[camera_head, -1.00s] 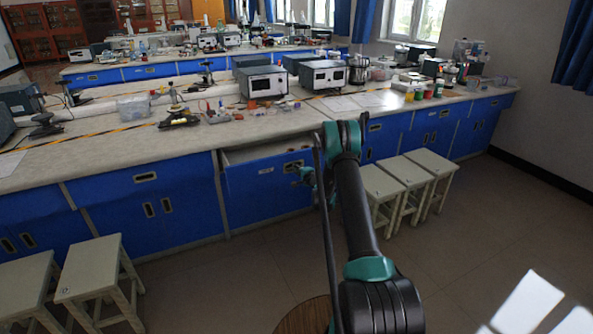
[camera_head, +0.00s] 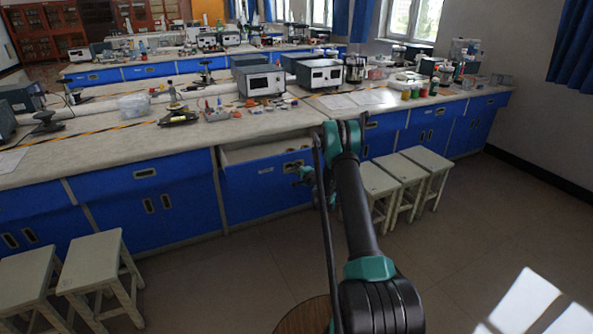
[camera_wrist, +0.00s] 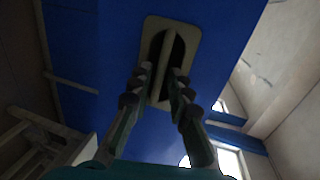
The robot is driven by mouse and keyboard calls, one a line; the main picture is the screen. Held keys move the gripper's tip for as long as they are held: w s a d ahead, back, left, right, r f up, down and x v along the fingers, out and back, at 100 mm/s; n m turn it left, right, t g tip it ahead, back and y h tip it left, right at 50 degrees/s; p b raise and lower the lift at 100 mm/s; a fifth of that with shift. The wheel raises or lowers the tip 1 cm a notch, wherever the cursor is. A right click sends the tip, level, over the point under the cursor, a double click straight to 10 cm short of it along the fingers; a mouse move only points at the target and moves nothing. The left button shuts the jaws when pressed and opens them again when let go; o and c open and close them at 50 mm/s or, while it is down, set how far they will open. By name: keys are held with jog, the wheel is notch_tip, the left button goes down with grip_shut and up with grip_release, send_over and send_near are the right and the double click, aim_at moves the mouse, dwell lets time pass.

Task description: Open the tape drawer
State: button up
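The tape drawer (camera_head: 262,190) is a blue-fronted drawer under the near bench. It stands partly open, and a strip of its pale inside shows above the front. In the head view my gripper (camera_head: 306,174) is small and partly hidden by my arm.
Pale stools stand at the lower left (camera_head: 92,262) and right of my arm (camera_head: 428,158). The bench top (camera_head: 110,150) carries instruments and small items. Open floor (camera_head: 220,285) lies in front of the drawer.

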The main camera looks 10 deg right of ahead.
jog(key=v, duration=1.2)
